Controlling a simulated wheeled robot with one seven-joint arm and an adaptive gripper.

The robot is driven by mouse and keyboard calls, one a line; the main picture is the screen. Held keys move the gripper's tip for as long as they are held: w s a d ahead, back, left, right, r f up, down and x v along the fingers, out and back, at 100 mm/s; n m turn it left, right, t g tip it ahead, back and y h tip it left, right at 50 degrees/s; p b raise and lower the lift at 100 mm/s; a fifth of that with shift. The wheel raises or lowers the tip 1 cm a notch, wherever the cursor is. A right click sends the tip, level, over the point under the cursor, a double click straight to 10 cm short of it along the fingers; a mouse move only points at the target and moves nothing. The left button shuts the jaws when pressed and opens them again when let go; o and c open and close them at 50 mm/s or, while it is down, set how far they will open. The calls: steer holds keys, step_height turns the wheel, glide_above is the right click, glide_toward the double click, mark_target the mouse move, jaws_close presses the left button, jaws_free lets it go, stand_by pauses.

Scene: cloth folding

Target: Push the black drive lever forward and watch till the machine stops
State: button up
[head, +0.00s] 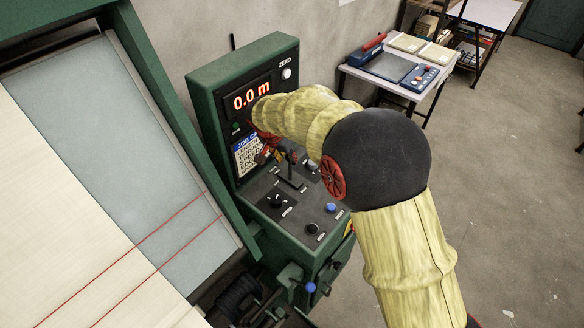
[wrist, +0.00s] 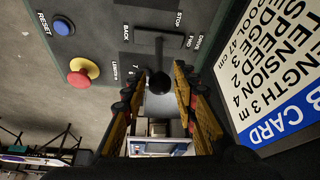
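The black drive lever (wrist: 159,62) stands up from its slot in the console, beside labels reading DRIVE, FWD, STOP and BACK. In the wrist view its round knob lies between the fingertips of my gripper (wrist: 157,88), which are apart with gaps on both sides. The lever also shows in the head view (head: 289,162), partly hidden by my gripper (head: 268,153). The machine's green console (head: 250,60) has a lit red display (head: 252,95) reading 0.0 m. Pale cloth (head: 60,220) with two red lines lies across the machine's bed.
A job card (wrist: 268,75) is on the console face. A red button on yellow (wrist: 79,75) and a blue RESET button (wrist: 64,22) sit near the lever. A black knob (head: 276,202) is on the panel. A side table (head: 393,85) with tools stands behind; the floor at right is clear.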

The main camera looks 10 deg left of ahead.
mark_target(290, 170)
steer(key=x, duration=1)
steer(key=shift+f, duration=0.1)
steer(key=shift+c, duration=1.4)
steer(key=c, duration=0.4)
jaws_close()
